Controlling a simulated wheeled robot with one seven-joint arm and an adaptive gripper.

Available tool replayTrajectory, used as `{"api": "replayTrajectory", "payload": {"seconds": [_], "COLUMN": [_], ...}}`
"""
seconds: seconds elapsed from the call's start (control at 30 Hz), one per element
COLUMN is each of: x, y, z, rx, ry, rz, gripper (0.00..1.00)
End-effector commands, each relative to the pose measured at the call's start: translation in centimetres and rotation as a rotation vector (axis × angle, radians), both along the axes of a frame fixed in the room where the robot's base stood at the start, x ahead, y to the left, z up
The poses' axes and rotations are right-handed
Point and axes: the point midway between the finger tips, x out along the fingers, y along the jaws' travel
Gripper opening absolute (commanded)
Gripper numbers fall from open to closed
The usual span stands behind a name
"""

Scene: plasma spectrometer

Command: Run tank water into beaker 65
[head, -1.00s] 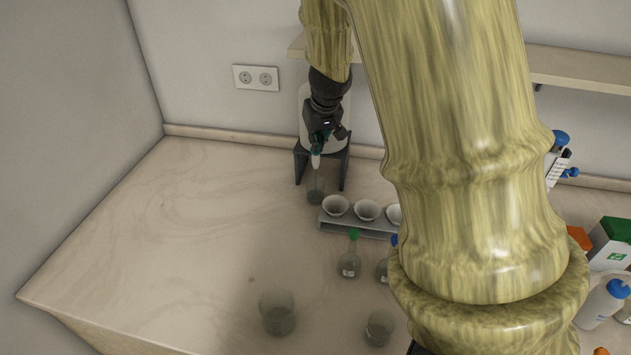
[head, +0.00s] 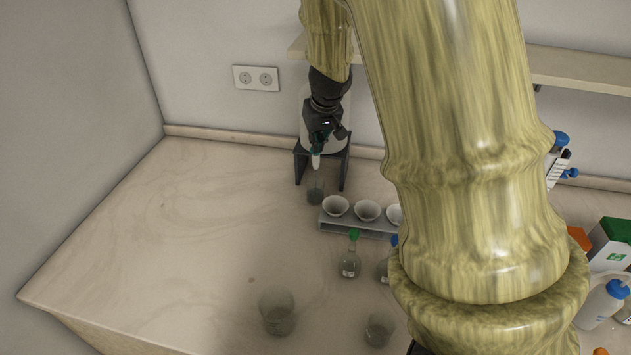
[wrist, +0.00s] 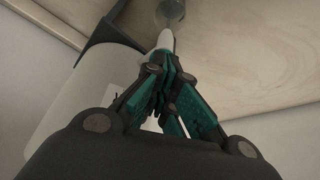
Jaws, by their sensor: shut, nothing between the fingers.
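The white water tank (head: 305,100) stands on a dark stand (head: 300,165) at the back of the bench, and its side fills the left of the wrist view (wrist: 80,95). A white spout (head: 316,161) points down at its front; it also shows in the wrist view (wrist: 166,40). A small glass beaker (head: 315,192) stands below the spout, and its rim shows in the wrist view (wrist: 170,12). My gripper (head: 321,142) is shut with nothing between its fingers, right at the spout. In the wrist view its teal fingers (wrist: 165,75) hide the tap. No beaker number is readable.
A rack with white funnels (head: 358,227) stands right of the beaker. Flasks with green (head: 350,260) and blue caps are in front of it. Two more beakers (head: 278,318) (head: 379,330) stand at the front. The left bench is clear.

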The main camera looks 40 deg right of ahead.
Motion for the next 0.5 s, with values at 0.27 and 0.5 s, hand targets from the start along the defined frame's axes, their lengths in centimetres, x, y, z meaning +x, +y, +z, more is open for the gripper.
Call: {"api": "replayTrajectory", "payload": {"seconds": [0.27, 0.5], "x": [0.0, 0.0], "y": [0.0, 0.0], "z": [1.0, 1.7], "rx": [0.001, 0.0], "ry": [0.0, -0.001], "rz": [0.0, 0.0], "gripper": [0.0, 0.0]}}
